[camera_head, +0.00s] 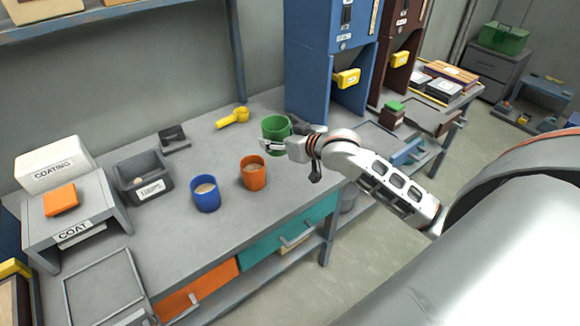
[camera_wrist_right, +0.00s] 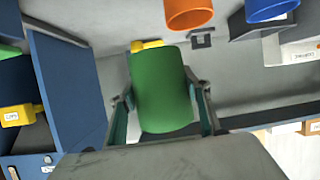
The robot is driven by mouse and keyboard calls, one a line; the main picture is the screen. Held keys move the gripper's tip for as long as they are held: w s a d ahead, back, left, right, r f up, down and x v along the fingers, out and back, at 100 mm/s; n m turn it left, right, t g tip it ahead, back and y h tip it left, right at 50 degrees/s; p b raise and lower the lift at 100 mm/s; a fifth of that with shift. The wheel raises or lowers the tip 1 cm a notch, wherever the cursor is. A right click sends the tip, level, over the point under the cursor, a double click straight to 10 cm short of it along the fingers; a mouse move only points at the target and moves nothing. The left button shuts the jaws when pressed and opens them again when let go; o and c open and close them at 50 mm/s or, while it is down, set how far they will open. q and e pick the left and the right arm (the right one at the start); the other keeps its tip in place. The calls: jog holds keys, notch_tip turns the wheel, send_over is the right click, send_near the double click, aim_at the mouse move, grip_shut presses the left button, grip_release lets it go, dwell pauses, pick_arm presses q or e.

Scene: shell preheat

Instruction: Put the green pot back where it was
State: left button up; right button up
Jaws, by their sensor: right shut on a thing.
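The green pot (camera_head: 276,127) is at the back of the grey workbench in the head view, beside the blue cabinet. My right gripper (camera_head: 283,143) is shut on it, with its fingers on either side. In the right wrist view the green pot (camera_wrist_right: 161,92) fills the middle between the two fingers (camera_wrist_right: 163,108). I cannot tell whether its base touches the bench. An orange pot (camera_head: 253,172) and a blue pot (camera_head: 205,193) stand on the bench to its left, both with pale contents. My left gripper is not in view.
The blue cabinet (camera_head: 311,68) rises close on the right. A grey bin (camera_head: 144,180), a small dark stand (camera_head: 174,138) and a grey COAT stand (camera_head: 75,215) are further left.

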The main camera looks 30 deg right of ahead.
jog(key=w+d+r+m, duration=0.1)
jog(key=w+d+r, duration=0.4)
jog(key=d, duration=0.3)
jog(key=shift+h, duration=0.3)
notch_tip(320, 180, down, 20)
jog(key=b, duration=0.4)
jog(key=shift+a+r, duration=0.15)
jog(key=shift+r, duration=0.1)
jog(key=o, duration=1.5)
